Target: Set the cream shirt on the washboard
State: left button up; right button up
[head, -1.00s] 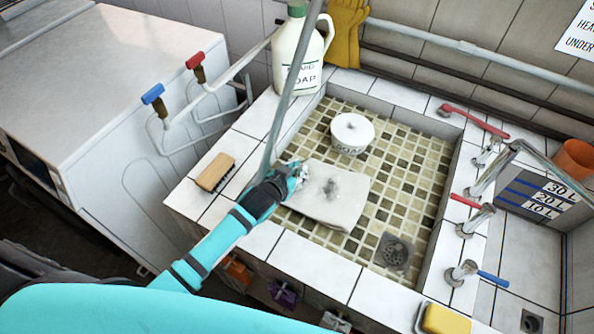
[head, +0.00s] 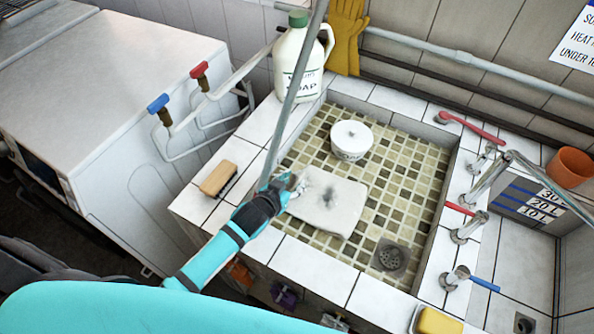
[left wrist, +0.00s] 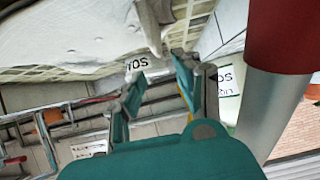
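The cream shirt (head: 343,207) lies as a flat, folded bundle with a dark stain, over the tiled basin of the sink. My left gripper (head: 294,187) is at the shirt's left edge. In the left wrist view the fingers of the left gripper (left wrist: 157,80) are spread apart, with a clear gap between them. Pale cloth of the shirt (left wrist: 75,35) fills the upper left there, and a fold hangs close to the fingertips. I cannot tell whether they touch it. I cannot make out a washboard in any view. My right gripper is not in view.
A white soap bowl (head: 351,141) stands in the basin behind the shirt, and a drain (head: 391,257) lies to its front right. A brush (head: 218,178) and a soap jug (head: 301,65) stand on the left rim. Taps (head: 469,227) line the right rim.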

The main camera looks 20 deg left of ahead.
pick_arm(q)
jog(key=p+v, duration=0.5)
jog(key=v, duration=0.3)
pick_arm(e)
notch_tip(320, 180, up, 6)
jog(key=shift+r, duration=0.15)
pick_arm(q)
jog(key=shift+s, duration=0.1)
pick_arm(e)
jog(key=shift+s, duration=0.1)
